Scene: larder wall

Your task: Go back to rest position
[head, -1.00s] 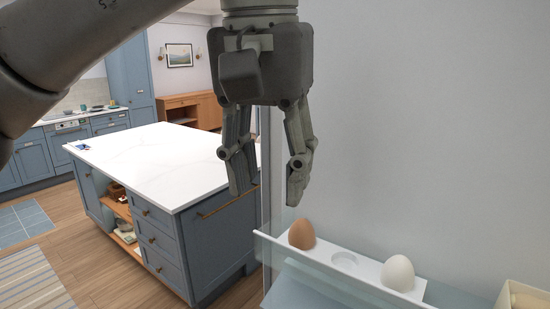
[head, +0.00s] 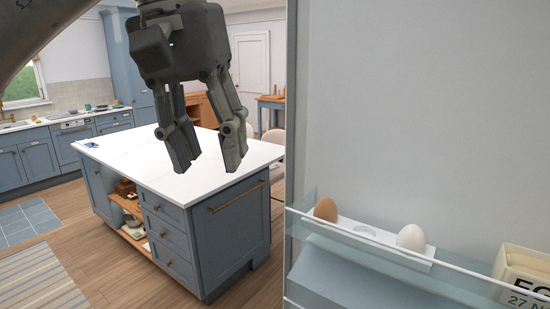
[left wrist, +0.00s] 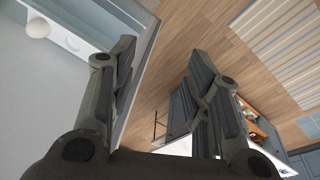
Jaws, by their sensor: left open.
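My left gripper (head: 208,160) hangs fingers-down in the upper left of the head view, open and empty. It is in the air, left of the door shelf, with the kitchen island behind it. In the left wrist view its two fingers (left wrist: 158,75) stand apart with nothing between them. A brown egg (head: 325,209) and a white egg (head: 411,237) stand in a white egg holder (head: 385,243) on the shelf, with an empty hollow between them. My right gripper is not in view.
The clear-fronted door shelf (head: 305,222) also holds a cream box (head: 522,270) at the right. The blue kitchen island (head: 232,232) with a white top stands at the left. Open wooden floor (head: 110,265) lies in front of it.

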